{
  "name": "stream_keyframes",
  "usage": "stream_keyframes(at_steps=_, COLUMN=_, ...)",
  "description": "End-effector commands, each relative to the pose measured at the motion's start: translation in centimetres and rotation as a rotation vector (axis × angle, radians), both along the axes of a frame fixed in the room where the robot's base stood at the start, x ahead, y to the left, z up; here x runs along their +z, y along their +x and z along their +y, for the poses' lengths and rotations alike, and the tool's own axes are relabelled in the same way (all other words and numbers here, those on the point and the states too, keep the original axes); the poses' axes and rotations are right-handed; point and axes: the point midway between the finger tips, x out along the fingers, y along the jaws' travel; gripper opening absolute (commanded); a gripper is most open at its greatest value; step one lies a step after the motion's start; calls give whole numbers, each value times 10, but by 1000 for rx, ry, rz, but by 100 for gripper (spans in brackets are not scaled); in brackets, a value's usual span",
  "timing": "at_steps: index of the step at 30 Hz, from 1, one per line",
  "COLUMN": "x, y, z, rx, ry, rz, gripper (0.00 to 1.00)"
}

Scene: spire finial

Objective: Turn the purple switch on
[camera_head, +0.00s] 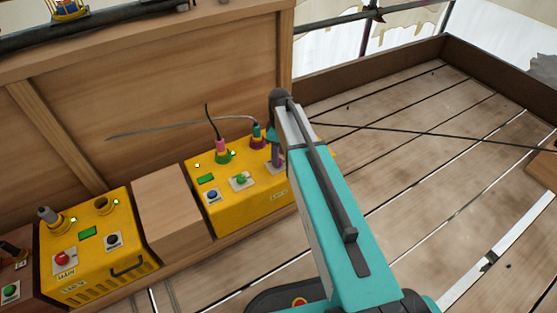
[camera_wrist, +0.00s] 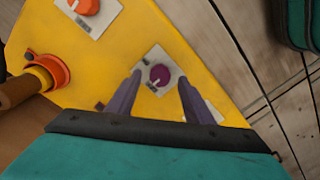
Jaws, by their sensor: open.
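The purple switch (camera_wrist: 160,75) is a round knob on a square light plate (camera_wrist: 174,66) on the yellow box (camera_wrist: 185,25). In the wrist view the two purple-grey fingers of my gripper (camera_wrist: 160,85) are apart, one on each side of the knob. I cannot tell whether they touch it. Nothing is held. In the head view part of my gripper (camera_head: 277,152) shows at the right end of the right yellow box (camera_head: 228,212). There my arm hides the purple switch.
An orange switch (camera_wrist: 85,5) and an orange-ringed socket (camera_wrist: 50,70) are nearby on the box. In the head view a green switch (camera_head: 241,179), cables, a wooden block (camera_head: 172,205) and a second yellow box (camera_head: 98,245) stand to the left. The plank floor (camera_head: 420,130) at right is mostly open.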

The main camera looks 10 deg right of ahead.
Motion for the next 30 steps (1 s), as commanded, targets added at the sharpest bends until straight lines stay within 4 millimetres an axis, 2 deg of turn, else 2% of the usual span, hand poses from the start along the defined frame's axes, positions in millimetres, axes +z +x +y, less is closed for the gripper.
stream_keyframes(at_steps=1, x=-8, y=0, z=0, rx=0, ry=1, rz=1, gripper=47)
stream_keyframes(at_steps=6, x=-19, y=-1, z=1, rx=1, ry=0, rz=0, gripper=47)
stream_keyframes(at_steps=17, x=-22, y=-1, z=1, rx=1, ry=0, rz=0, gripper=47)
stream_keyframes(at_steps=25, x=-22, y=-1, z=1, rx=1, ry=0, rz=0, gripper=6)
stream_keyframes(at_steps=30, x=-21, y=-1, z=1, rx=-2, ry=0, rz=1, gripper=6)
